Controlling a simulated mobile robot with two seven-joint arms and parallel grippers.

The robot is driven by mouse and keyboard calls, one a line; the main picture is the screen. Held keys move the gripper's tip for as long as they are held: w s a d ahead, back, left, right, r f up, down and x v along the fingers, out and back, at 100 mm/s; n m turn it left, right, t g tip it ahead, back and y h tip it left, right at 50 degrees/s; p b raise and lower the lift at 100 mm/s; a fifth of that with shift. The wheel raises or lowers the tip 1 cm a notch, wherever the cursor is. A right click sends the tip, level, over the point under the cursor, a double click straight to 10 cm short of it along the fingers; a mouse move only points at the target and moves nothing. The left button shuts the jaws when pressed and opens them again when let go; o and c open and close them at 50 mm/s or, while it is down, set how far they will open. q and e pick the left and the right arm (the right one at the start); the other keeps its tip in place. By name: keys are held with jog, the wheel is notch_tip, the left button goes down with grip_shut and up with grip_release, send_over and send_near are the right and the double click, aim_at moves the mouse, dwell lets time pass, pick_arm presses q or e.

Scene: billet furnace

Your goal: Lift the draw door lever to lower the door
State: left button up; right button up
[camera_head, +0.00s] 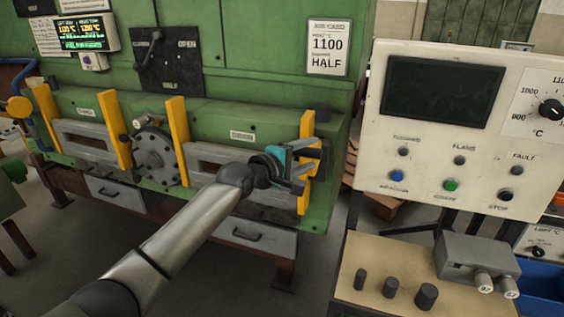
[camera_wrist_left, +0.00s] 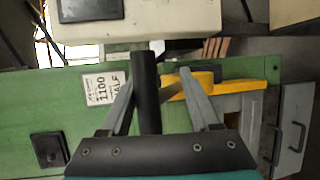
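The draw door (camera_head: 205,152) is the right-hand grey-framed opening low on the green furnace, between yellow posts. My left gripper (camera_head: 312,164) is at its right end, by the right yellow post (camera_head: 306,125). In the left wrist view its two grey fingers (camera_wrist_left: 158,82) are spread. A black cylindrical bar (camera_wrist_left: 146,90), which looks like the lever's grip, shows between them, nearer the left finger, with a gap to the right finger. Contact with it cannot be told. In the head view the gripper hides most of the lever. My right gripper is not in view.
A white control panel (camera_head: 385,150) with a dark screen stands to the right of the furnace. Below it a bench (camera_head: 350,290) carries several dark cylinders and a grey box (camera_head: 470,258). Grey drawers (camera_head: 255,236) sit under the furnace. Bare floor lies in front.

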pick_arm(q)
jog(key=v, duration=1.4)
jog(key=shift+s+a, duration=0.25)
jog(key=shift+a, duration=0.1)
jog(key=shift+r, duration=0.15)
